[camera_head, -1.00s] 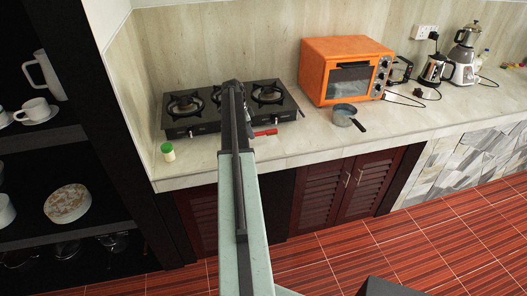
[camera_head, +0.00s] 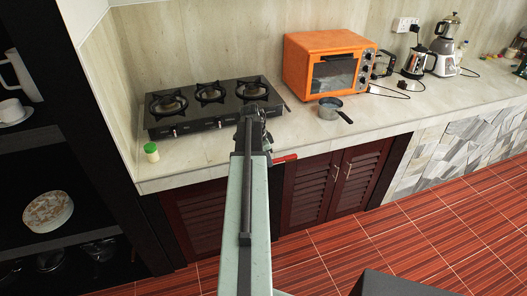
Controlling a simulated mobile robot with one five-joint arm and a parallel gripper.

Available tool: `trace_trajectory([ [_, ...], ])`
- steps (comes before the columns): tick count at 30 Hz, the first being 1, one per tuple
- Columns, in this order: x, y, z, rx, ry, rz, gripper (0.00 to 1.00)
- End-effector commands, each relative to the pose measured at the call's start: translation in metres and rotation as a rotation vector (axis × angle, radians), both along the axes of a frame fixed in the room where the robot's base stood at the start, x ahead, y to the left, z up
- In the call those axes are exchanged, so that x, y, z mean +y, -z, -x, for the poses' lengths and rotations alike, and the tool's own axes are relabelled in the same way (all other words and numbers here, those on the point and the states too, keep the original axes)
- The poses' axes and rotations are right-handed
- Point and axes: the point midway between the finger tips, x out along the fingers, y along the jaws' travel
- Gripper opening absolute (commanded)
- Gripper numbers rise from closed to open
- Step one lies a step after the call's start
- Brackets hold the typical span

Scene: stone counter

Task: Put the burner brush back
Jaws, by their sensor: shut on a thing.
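The burner brush shows as a red handle (camera_head: 285,158) sticking out to the right from behind my arm. The rest of the brush is hidden. My gripper (camera_head: 256,118) is seen from behind at the end of my arm, in front of the gas stove, and is shut on the brush. Its fingertips are mostly hidden. The black stove (camera_head: 190,128) with several burners stands on the counter behind and to the left. The red handle appears over the counter's front edge; its height above it is hard to tell.
A green-lidded shaker (camera_head: 151,152) is at the counter's left front. A dark shelf (camera_head: 100,190) rises at the left. The counter (camera_head: 400,112) right of the pot has bare room.

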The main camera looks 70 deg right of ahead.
Motion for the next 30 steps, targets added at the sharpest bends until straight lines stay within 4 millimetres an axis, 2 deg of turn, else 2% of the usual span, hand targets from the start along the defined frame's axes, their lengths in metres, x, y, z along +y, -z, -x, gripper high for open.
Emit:
trace_trajectory([
  [2, -0.011, 0.001, -0.008, 0.000, -0.001, 0.001, 0.00],
  [12, -0.093, 0.011, -0.074, 0.000, -0.002, 0.000, 0.00],
  [15, -0.109, 0.013, -0.088, 0.000, -0.001, 0.000, 0.00],
  [26, -0.125, 0.015, -0.102, 0.000, -0.002, 0.000, 0.00],
  [30, -0.124, 0.045, -0.102, 0.000, -0.002, 0.000, 0.00],
])
